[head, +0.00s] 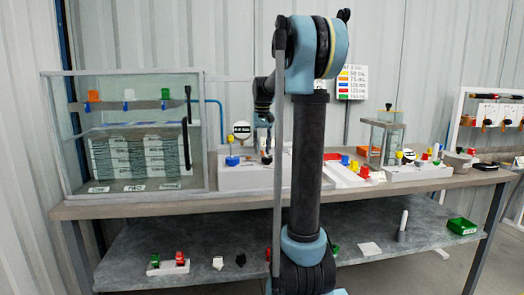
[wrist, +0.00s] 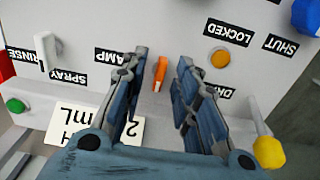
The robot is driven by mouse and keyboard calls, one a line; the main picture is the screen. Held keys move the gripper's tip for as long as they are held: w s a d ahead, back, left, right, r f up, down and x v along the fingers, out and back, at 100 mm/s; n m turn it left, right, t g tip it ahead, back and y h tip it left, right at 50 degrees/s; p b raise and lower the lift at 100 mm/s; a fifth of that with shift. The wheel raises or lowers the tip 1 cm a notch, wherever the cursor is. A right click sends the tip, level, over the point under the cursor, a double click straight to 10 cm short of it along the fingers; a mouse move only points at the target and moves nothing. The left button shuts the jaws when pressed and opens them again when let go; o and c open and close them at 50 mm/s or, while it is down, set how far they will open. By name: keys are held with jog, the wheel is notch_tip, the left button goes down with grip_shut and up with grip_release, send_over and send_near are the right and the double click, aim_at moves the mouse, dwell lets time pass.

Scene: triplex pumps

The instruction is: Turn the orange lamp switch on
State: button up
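The orange lamp switch (wrist: 160,73) is a small upright lever on a pale panel in the wrist view. A black label (wrist: 117,57) beside it reads "AMP", its first letter hidden by a finger. My gripper (wrist: 164,66) is open, with one blue-grey finger on each side of the switch. Gaps show between the lever and both fingers, so neither appears to touch it. In the head view my gripper (head: 264,122) hangs over the pale control box (head: 245,178) on the bench. The switch is too small to tell there.
The wrist view shows a white lever (wrist: 47,52), a green button (wrist: 15,105), an orange round button (wrist: 220,59), a blue knob (wrist: 306,16) and a yellow knob (wrist: 268,152) around the fingers. A glass tank (head: 140,130) stands left on the bench (head: 130,206).

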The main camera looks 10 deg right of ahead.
jog(key=shift+f, duration=0.1)
grip_shut()
jog(key=shift+m, duration=0.3)
jog(key=m, duration=0.5)
jog(key=shift+a, duration=0.1)
jog(key=m, duration=0.6)
jog(key=shift+w+a, duration=0.1)
jog(key=shift+m, duration=0.3)
dwell(0.4)
grip_release()
